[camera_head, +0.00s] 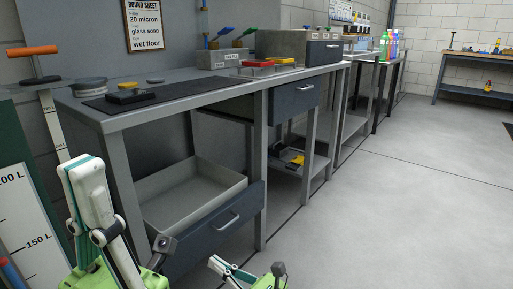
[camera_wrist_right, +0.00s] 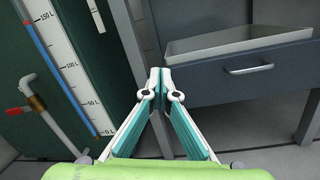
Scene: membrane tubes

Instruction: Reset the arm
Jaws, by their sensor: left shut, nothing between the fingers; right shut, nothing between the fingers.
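My left gripper (camera_head: 84,165) is at the lower left of the head view, with white and teal fingers pointing up from a green body. Its fingers are together and hold nothing. It appears in front of the bench's left end. My right gripper (camera_head: 216,263) is at the bottom middle, low in front of the bench, its fingers pointing up and left. In the right wrist view the right gripper's fingertips (camera_wrist_right: 161,73) meet, with nothing between them. The rest of both arms is out of view.
A grey bench (camera_head: 130,116) holds small items. Its lower drawer (camera_head: 228,226) stands open close to both grippers; it also shows in the wrist view (camera_wrist_right: 282,83). A tank with a litre scale (camera_head: 30,226) is at the left. Open floor (camera_head: 400,200) lies right.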

